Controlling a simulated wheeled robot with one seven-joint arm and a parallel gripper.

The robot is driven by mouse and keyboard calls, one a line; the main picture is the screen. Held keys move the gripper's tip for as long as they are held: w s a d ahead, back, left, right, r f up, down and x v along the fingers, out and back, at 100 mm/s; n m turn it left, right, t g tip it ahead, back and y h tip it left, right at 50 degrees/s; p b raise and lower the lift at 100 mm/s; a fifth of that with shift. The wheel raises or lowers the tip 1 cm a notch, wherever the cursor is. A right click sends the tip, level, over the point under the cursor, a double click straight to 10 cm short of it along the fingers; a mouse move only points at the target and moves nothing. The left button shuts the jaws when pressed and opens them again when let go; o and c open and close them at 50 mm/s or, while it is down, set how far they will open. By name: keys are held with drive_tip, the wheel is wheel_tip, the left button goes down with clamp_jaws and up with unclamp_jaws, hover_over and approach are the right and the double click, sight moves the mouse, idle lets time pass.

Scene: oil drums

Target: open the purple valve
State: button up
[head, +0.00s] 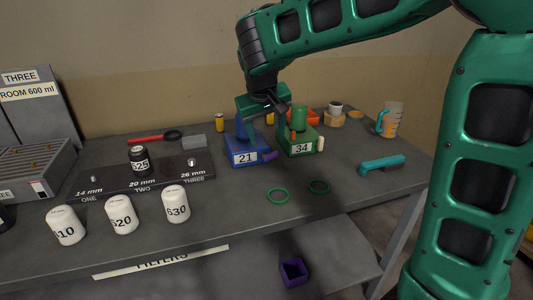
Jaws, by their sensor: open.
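The purple valve handle (270,156) sticks out low at the right front of the blue box (244,158) labelled 21. A blue pointed piece (243,128) stands on top of that box. My gripper (268,108) is open above and behind the box, pointing down, higher than the purple handle and apart from it. Its fingers are small and dark in the head view, and I cannot tell whether they touch the blue piece.
A green box (300,148) labelled 34 with a green cylinder stands close on the right. Two green rings (278,195) lie in front. A teal-handled tool (383,164) lies to the right. White canisters (176,204) stand at left. The table between is clear.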

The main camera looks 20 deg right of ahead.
sight(270, 154)
drive_tip(key=x, duration=1)
drive_tip(key=shift+d+f, duration=0.1)
drive_tip(key=shift+f, duration=0.05)
drive_tip(key=shift+d, duration=0.1)
drive_tip(key=c, duration=1)
